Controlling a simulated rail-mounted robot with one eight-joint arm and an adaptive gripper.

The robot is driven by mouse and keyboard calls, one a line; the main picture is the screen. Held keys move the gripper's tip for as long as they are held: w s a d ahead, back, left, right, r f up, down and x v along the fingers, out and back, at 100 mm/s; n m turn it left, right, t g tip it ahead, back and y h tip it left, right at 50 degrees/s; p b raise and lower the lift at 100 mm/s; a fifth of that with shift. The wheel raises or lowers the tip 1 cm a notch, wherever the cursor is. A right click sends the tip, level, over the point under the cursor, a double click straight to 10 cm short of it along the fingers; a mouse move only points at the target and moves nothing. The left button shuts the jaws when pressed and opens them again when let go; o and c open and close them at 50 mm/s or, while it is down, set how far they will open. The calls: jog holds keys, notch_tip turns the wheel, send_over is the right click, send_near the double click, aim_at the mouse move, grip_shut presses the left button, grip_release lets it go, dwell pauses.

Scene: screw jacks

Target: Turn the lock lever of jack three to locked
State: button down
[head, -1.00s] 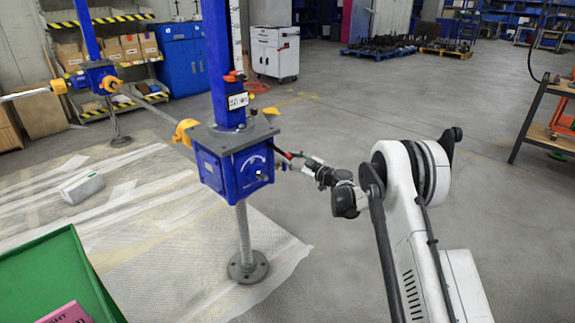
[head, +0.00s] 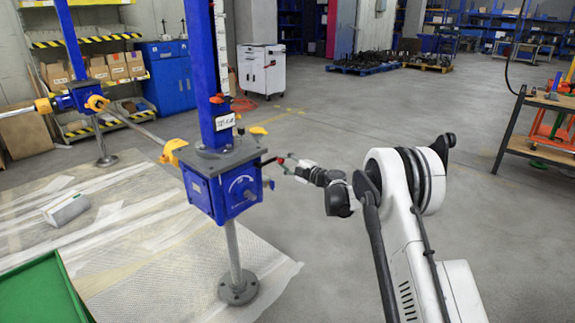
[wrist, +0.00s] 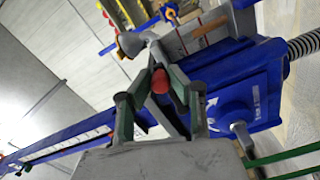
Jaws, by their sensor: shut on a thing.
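The nearer blue screw jack (head: 216,188) stands left of my arm on a grey post with a round foot. A dark lock lever with a red knob (head: 281,160) sticks out from its right side, pointing right and slightly up. My gripper (head: 288,164) is closed at the knob end of the lever. In the wrist view the red knob (wrist: 160,81) sits between the two green-and-grey fingers, with the blue jack body (wrist: 250,85) behind. The label plate (head: 225,121) on the column is too small to read.
A second blue jack (head: 78,98) stands farther back left, joined by a rod (head: 135,130) with orange couplings. A green tray (head: 45,290) is at lower left. A white box (head: 66,208) lies on the sheeting.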

jog(key=shift+r, duration=0.2)
dwell(0.4)
jog(key=c, duration=1.6)
grip_release()
jog(key=v, duration=1.2)
